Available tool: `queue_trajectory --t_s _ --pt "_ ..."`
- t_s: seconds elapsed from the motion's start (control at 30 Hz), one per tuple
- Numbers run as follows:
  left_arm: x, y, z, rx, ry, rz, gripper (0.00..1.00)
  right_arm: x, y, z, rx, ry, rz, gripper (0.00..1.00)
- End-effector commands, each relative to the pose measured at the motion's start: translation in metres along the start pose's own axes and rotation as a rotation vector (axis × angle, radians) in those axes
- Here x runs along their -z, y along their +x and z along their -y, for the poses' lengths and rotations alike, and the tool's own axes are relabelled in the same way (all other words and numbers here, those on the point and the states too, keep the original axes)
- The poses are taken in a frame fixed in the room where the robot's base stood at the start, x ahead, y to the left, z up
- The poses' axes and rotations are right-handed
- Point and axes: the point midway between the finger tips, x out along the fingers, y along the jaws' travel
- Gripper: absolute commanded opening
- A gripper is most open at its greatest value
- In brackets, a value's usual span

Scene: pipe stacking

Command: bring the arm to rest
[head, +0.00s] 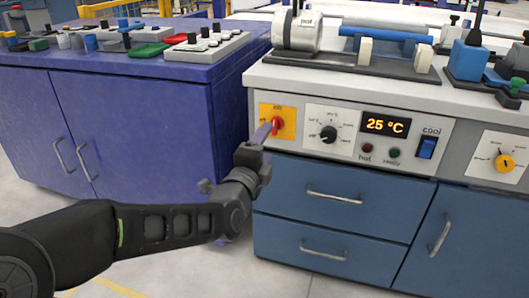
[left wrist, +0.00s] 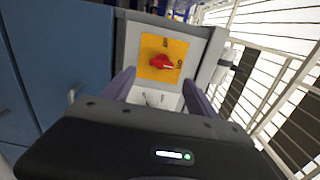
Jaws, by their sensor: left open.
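My left arm reaches in from the left in the head view. Its gripper (head: 262,136) is in front of the grey machine's panel, just below and left of a red rotary knob (head: 276,125) on a yellow plate (head: 290,122). In the left wrist view the gripper (left wrist: 159,82) is open and empty. The red knob (left wrist: 161,63) on the yellow plate (left wrist: 149,73) shows beyond the gap between the two fingertips. The fingers look apart from the knob, but the exact distance is unclear. My right gripper is not in view.
The machine front (head: 455,140) has a black dial (head: 328,134), a "25 °C" display (head: 386,125), a blue switch (head: 426,147) and a yellow dial (head: 505,163). Blue drawers (head: 335,215) with handles lie below. A purple cabinet (head: 130,130) stands left. Open floor lies in front.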

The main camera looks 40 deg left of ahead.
Motion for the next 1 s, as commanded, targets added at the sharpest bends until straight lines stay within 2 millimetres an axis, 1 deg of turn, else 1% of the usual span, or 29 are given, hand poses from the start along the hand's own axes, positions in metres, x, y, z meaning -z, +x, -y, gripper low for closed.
queue_trajectory --t_s 0.5,0.63,0.77,0.87,0.93,0.97,1.0 --pt "0.000 0.000 0.001 0.001 -0.004 0.000 0.67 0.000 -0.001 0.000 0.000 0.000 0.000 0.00" --pt "0.000 0.000 0.000 -0.002 -0.068 0.000 0.67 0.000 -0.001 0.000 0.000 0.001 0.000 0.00" --pt "0.002 0.000 -0.004 -0.022 -0.258 -0.004 0.67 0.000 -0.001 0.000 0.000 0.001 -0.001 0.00" --pt "0.006 0.001 -0.011 -0.056 -0.495 -0.007 0.67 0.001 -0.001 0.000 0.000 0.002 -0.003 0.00" --pt "0.020 0.006 -0.035 -0.132 -0.694 -0.009 0.67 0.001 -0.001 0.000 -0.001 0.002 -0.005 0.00" --pt "0.029 0.008 -0.051 -0.180 -0.784 -0.005 0.67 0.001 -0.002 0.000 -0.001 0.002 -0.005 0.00" --pt "0.043 0.011 -0.075 -0.254 -0.907 0.007 0.67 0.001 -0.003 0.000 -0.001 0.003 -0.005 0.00"
